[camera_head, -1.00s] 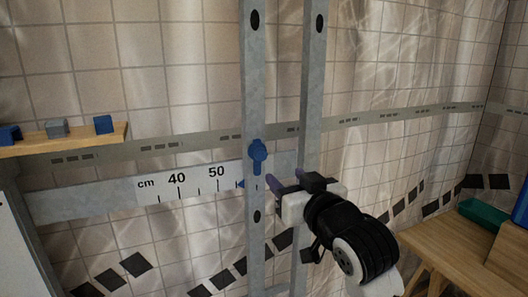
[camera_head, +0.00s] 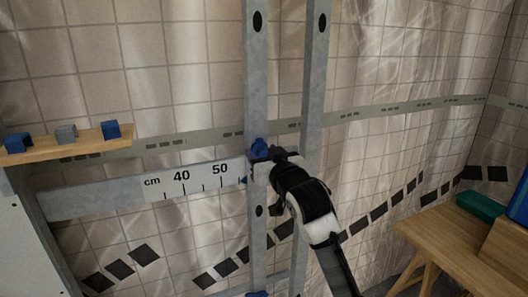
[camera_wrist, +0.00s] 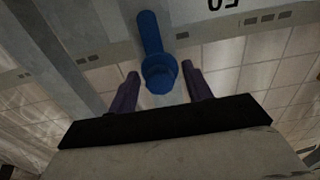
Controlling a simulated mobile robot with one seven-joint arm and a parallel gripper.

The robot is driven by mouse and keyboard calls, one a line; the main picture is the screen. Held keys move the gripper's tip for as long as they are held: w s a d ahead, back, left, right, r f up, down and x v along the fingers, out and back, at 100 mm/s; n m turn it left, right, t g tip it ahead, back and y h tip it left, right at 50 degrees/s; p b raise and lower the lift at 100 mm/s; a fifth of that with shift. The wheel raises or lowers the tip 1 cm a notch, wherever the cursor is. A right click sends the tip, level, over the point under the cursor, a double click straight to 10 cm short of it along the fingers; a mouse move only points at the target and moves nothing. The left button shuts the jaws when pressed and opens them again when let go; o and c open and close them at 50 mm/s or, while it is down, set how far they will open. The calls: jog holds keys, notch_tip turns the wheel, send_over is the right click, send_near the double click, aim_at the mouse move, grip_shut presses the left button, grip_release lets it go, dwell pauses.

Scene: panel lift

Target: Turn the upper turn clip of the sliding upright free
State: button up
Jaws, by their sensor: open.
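The upper turn clip (camera_head: 259,147), blue with a round knob, sits on the front of the sliding upright (camera_head: 256,90), a grey metal post. In the head view my gripper covers its lower part. In the wrist view the clip (camera_wrist: 150,35) shows its knob and a straight lever pointing away from the gripper. My gripper (camera_wrist: 161,82) is open, with its two purple fingers on either side of the knob's near end. A gap shows on both sides, so no touch is visible. In the head view my gripper (camera_head: 260,163) is right at the upright.
A horizontal rail with a cm scale (camera_head: 200,181) runs left of the upright. A second grey post (camera_head: 314,80) stands just right of it. A wooden shelf (camera_head: 75,143) with small blocks is at left. A wooden bench (camera_head: 450,240) with a green box (camera_head: 480,206) is at right.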

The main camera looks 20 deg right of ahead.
jog(key=c, duration=1)
jog(key=shift+o, duration=0.2)
